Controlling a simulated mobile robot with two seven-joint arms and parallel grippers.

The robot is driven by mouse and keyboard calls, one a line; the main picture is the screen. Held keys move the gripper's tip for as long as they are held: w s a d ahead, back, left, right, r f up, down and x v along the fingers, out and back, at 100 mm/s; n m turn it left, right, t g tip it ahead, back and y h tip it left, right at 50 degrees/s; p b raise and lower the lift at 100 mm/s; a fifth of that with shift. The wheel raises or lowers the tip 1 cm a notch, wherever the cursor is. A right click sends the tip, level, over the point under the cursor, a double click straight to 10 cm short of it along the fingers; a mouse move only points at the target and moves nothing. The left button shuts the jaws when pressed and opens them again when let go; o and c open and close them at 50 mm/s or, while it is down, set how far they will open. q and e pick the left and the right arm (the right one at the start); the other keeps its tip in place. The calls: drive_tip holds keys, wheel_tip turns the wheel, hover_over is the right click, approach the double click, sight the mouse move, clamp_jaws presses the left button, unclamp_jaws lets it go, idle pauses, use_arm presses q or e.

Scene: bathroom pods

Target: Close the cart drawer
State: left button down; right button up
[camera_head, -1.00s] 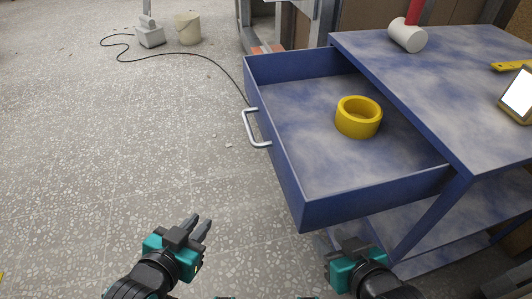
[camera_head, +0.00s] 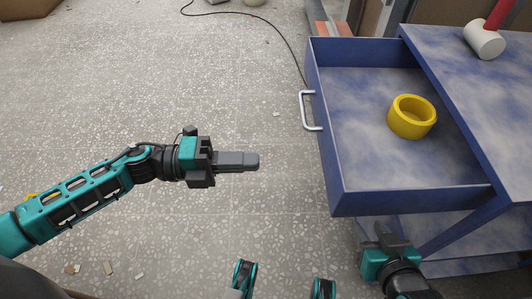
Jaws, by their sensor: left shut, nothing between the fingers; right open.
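The blue cart drawer (camera_head: 332,160) is pulled out to the left of the blue cart (camera_head: 474,115). A silver handle (camera_head: 305,111) is on its left front face. A yellow ring-shaped roll (camera_head: 411,125) lies inside the drawer. My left gripper (camera_head: 256,162) is shut and empty, pointing right, over the floor left of the drawer front, apart from it and a little lower in the picture than the handle. My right gripper (camera_head: 385,235) is open, below the drawer's near side by the cart's lower part; its fingertips show poorly.
A white-headed mallet (camera_head: 484,40) with a red handle lies on the cart top. A black cable (camera_head: 258,18) runs over the speckled floor behind the drawer. The floor left of the drawer is mostly clear, with small debris at the lower left.

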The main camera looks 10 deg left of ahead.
sight(329, 160)
use_arm(q)
drive_tip(key=x, duration=1.2)
drive_tip(key=shift+w+d+b, duration=0.1)
drive_tip(key=shift+d+b, duration=0.05)
drive_tip(key=shift+b, duration=0.25)
use_arm(e)
drive_tip(key=shift+w+a, duration=0.1)
drive_tip(key=shift+a, duration=0.2)
use_arm(q)
drive_tip(key=shift+r, duration=0.1)
